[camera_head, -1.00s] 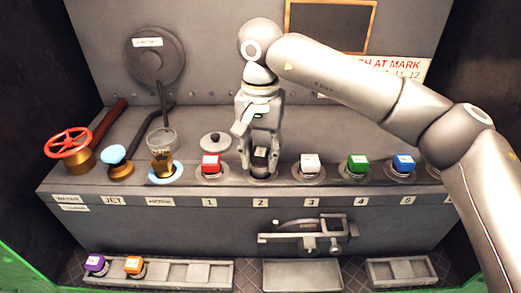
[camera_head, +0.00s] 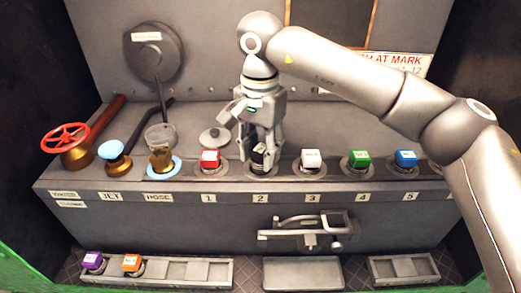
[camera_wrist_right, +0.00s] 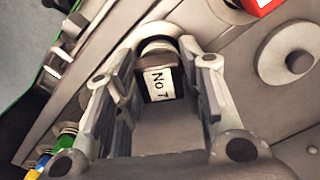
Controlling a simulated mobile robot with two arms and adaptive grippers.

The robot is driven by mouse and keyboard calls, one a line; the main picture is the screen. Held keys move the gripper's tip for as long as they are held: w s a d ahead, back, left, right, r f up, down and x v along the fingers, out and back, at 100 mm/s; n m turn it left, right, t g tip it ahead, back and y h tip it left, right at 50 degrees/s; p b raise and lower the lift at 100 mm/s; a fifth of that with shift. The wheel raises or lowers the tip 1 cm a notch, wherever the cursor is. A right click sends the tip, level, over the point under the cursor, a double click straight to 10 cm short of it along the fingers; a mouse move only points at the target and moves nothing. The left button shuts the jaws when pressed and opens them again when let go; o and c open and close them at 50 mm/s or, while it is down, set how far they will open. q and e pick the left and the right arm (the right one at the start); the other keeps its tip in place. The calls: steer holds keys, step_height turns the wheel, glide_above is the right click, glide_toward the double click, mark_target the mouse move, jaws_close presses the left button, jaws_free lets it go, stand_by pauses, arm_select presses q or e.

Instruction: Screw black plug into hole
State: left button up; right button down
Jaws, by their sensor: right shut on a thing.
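The black plug (camera_head: 259,159) is upright at the hole marked 2 on the console ledge. My left gripper is not in view.
Red (camera_head: 210,159), white (camera_head: 311,158), green (camera_head: 359,159) and blue (camera_head: 404,158) plugs stand along the ledge. A grey knobbed lid (camera_head: 214,138) lies behind the red one. Purple (camera_head: 93,261) and orange (camera_head: 132,263) plugs sit in the lower left tray (camera_head: 218,273).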

steer(key=shift+m+b, duration=0.4)
steer(key=shift+m, duration=1.6)
steer(key=shift+r, duration=0.1)
steer(key=shift+m+b, duration=0.55)
steer(key=shift+m, duration=1.45)
